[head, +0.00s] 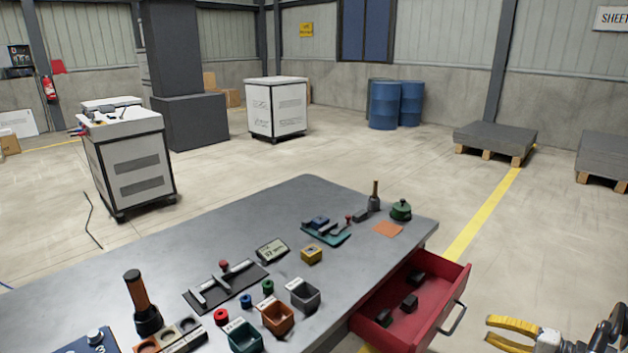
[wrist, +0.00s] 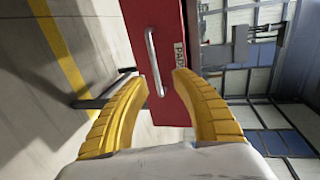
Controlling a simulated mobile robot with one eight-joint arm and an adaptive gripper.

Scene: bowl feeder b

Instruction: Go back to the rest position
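My gripper (head: 489,330) is at the lower right of the head view, off the right side of the workbench. Its two yellow fingers are open, with nothing between them. In the wrist view my gripper (wrist: 160,82) faces the front of the red drawer (wrist: 172,60) and its silver handle (wrist: 153,58). The handle lies beyond the fingertips and looks apart from them. In the head view the red drawer (head: 398,343) is pulled open, with its handle (head: 453,320) to the left of my gripper. Three dark blocks (head: 409,303) lie inside.
The grey workbench (head: 170,262) holds small bins, including an orange one (head: 278,317), a dark rack (head: 225,288), a screwdriver-like tool (head: 141,300) and a green round part (head: 400,210). Open floor lies right of the bench. Pallets (head: 495,140) stand farther back.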

